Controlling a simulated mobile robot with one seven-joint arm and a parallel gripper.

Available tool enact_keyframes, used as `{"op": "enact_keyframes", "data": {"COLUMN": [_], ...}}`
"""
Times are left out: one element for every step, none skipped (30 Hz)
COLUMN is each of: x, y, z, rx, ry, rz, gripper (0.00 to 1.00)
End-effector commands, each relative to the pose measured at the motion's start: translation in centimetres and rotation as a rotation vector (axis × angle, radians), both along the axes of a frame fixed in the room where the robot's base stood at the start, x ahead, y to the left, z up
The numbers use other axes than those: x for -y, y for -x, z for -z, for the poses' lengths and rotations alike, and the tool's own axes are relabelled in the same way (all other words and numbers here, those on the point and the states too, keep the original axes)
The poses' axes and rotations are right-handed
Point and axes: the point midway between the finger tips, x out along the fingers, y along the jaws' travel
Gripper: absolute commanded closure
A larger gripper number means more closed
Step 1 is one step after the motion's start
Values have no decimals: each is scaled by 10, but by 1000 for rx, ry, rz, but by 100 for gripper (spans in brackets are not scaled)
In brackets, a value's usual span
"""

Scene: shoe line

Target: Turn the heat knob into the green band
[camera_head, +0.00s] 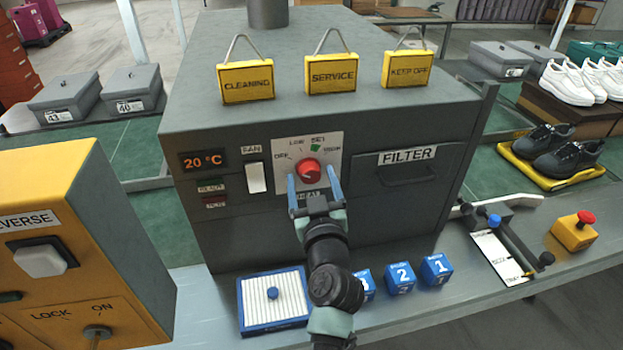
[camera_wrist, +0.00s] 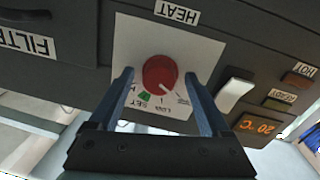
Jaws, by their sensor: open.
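The red heat knob (camera_head: 308,169) sits on a white dial plate (camera_head: 327,148) on the grey oven front. The green band (camera_head: 315,148) is at the plate's top, by SET. In the wrist view, which is upside down, the knob (camera_wrist: 160,72) has a pale pointer line toward the OFF side, away from the green band (camera_wrist: 145,97). My gripper (camera_head: 312,174) is open in front of the plate. Its two fingers stand on either side of the knob; the wrist view shows gaps between fingers (camera_wrist: 158,75) and knob.
A fan switch (camera_head: 256,177) and a 20 °C display (camera_head: 203,161) are left of the dial. A filter drawer (camera_head: 408,174) is right. Below stand a blue-framed tray (camera_head: 272,325) and blue numbered blocks (camera_head: 400,277). A yellow control box (camera_head: 60,240) stands at left.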

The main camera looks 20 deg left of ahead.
Motion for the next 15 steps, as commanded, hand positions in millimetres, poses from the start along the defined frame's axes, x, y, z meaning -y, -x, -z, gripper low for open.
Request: {"op": "enact_keyframes", "data": {"x": [-1,-1,-1,-1,-1,-1,0,-1,0,0,0,0,0,0,0], "y": [0,-1,-1,0,0,0,0,0,0,0,0,0,0,0,0], "z": [0,0,0,0,0,0,0,0,0,0,0,0,0,0,0], "rx": [0,0,0,0,0,0,0,0,0,0,0,0,0,0,0], "ry": [0,0,0,0,0,0,0,0,0,0,0,0,0,0,0], "rz": [-1,-1,-1,-1,-1,-1,-1,-1,-1,0,0,0,0,0,0], "gripper": [19,19,19,19,19,19,19,22,29,35,40,47,53,58,65]}}
